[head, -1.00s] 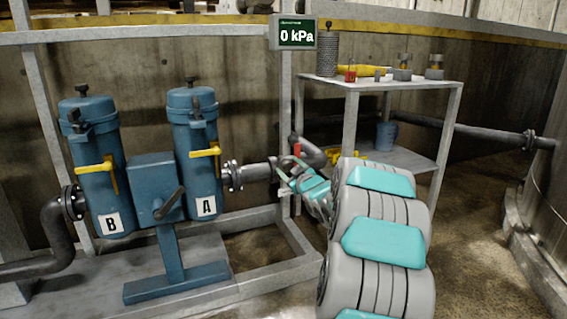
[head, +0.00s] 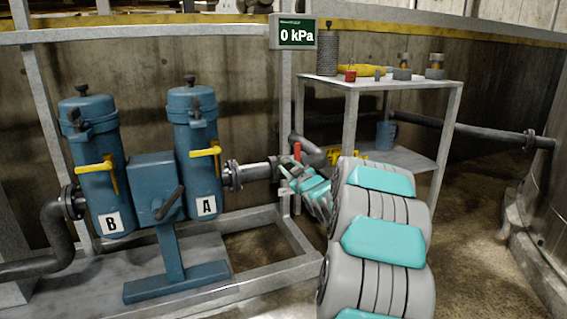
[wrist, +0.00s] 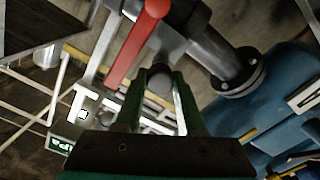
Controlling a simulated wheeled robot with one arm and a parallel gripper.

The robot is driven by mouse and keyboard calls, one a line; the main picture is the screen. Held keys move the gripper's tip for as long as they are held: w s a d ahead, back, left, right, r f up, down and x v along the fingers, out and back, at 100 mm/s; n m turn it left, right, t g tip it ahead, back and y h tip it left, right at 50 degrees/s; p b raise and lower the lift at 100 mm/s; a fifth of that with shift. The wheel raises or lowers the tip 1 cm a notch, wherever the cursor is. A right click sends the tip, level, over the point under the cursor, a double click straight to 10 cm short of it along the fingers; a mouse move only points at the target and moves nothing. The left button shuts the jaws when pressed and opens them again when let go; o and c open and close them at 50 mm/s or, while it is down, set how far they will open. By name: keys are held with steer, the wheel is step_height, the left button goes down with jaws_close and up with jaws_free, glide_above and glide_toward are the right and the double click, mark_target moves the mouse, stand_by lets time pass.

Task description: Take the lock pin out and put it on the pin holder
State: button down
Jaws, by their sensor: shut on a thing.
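My gripper (head: 285,171) is at the pipe end to the right of filter A, close to a red lever (head: 297,152). In the wrist view its fingers (wrist: 160,82) are closed around a small grey rounded piece (wrist: 160,76), which looks like the head of the lock pin. The rest of that piece is hidden, so I cannot tell whether it is still seated. The red lever (wrist: 138,45) passes just above and left of the fingertips. I cannot clearly make out the pin holder.
Blue filters A (head: 195,150) and B (head: 98,165) stand left of my gripper. A grey shelf (head: 425,84) at right carries a mesh cylinder (head: 327,53), a red cup (head: 351,75) and metal parts. A post carries a display (head: 294,34) reading 0 kPa.

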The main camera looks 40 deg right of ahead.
steer(key=shift+s+a, duration=0.1)
steer(key=shift+s, duration=0.45)
stand_by(0.5)
steer(key=v, duration=0.7)
steer(key=shift+s+b, duration=0.35)
steer(key=shift+b, duration=0.1)
stand_by(1.1)
steer(key=shift+a, duration=0.1)
